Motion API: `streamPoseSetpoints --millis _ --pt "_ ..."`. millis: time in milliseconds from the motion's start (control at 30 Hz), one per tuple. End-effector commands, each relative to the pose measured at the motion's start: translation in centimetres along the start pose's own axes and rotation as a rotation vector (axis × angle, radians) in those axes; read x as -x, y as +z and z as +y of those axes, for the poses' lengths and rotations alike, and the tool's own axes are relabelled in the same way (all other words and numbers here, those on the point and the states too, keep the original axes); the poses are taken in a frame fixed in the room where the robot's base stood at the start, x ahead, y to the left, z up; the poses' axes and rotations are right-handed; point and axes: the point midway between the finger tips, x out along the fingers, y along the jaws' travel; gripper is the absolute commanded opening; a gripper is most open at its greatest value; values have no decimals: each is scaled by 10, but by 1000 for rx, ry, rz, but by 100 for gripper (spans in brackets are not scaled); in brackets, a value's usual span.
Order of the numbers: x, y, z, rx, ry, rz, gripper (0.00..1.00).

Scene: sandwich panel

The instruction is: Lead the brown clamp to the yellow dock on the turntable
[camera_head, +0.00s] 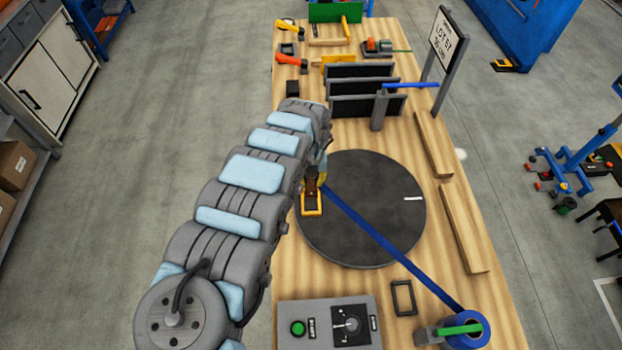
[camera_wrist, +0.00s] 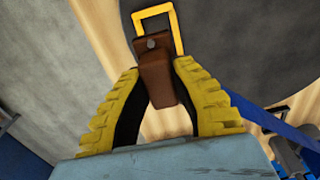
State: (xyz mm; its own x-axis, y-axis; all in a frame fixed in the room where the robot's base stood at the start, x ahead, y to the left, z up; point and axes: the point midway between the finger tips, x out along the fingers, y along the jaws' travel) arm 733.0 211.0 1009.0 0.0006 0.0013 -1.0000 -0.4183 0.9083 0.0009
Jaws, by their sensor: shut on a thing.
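My gripper (camera_wrist: 157,76) is shut on the brown clamp (camera_wrist: 153,65), with one yellow ribbed finger on each side of it. The yellow dock (camera_wrist: 178,32) is a thin frame on the dark turntable (camera_wrist: 235,40). In the wrist view the clamp's front end lies at the near opening of the dock; I cannot tell how far inside it is, or its height. In the head view the clamp (camera_head: 311,187) shows just above the dock (camera_head: 312,213) at the turntable's left edge, partly hidden by my arm. A blue strap (camera_head: 385,240) runs taut from the clamp area towards the lower right.
A blue reel (camera_head: 480,325) stands at the table's front right. A control box (camera_head: 325,325) and a small dark frame (camera_head: 403,297) lie in front of the turntable. Dark upright panels (camera_head: 362,88) stand behind it, and wooden bars (camera_head: 462,228) lie to its right.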

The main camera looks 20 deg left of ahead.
Motion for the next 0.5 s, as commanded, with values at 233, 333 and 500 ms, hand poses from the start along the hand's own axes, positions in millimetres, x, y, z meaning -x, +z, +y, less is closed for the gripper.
streamPoseSetpoints --millis 233,333,500 --pt "-29 0 0 0 0 0 0" --pt "-38 0 0 0 0 1 0" --pt "-55 0 0 1 -1 1 0"
